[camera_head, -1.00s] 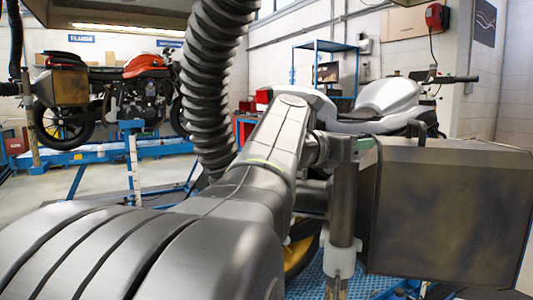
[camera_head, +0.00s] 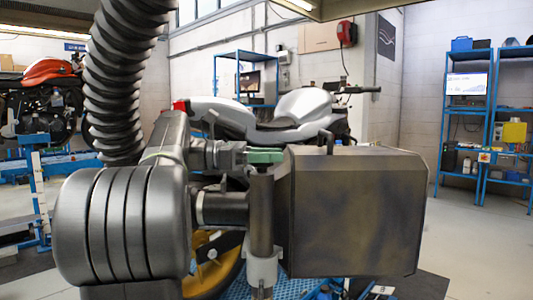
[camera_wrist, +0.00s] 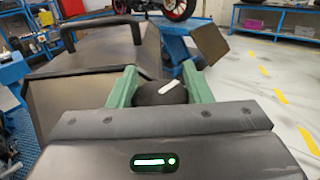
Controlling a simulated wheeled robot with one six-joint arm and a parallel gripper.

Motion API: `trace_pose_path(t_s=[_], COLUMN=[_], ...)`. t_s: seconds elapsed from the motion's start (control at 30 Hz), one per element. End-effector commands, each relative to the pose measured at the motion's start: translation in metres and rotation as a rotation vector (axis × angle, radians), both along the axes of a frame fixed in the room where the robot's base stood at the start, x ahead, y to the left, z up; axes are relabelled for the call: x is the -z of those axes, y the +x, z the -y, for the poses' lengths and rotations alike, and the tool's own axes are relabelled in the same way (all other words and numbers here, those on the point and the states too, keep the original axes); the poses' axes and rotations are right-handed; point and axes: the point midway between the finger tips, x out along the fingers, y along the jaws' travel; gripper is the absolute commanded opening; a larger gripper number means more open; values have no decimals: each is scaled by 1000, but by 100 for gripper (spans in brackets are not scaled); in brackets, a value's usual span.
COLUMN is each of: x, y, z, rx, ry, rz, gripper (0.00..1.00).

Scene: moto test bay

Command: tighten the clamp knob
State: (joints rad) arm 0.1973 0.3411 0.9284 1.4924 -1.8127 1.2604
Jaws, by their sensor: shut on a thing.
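The clamp knob (camera_wrist: 160,93) is dark and round with a white mark on top, in the middle of the wrist view. My gripper (camera_wrist: 160,76) has one green finger on each side of it and is shut on it. In the head view my gripper (camera_head: 265,156) is at the top of an upright metal post (camera_head: 262,215), and the knob is hidden behind the green fingers. The white mark slants up to the right in the wrist view. A large dark metal box (camera_head: 355,210) stands close to the right of the post.
A silver motorcycle (camera_head: 300,108) is behind the box on a blue lift. A thick black corrugated hose (camera_head: 118,80) hangs at left. Blue shelves (camera_head: 488,120) stand at the far right. Floor with yellow dashes (camera_wrist: 282,98) is open at right in the wrist view.

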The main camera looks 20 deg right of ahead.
Motion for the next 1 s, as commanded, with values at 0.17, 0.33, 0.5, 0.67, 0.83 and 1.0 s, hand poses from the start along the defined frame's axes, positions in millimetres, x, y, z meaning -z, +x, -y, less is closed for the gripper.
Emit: trace_pose_path(t_s=[0.17,0.33,0.5,0.67,0.83,1.0], x=[2,2,2,2,3,3], y=[-2,-3,-4,-4,-5,-5], z=[0,-1,-2,-2,-2,-2], rx=[114,183,220,232,233,233], ry=[2,2,3,4,5,6], rz=[-2,-2,-1,-1,-1,-2], gripper=[22,22,22,22,22,49])
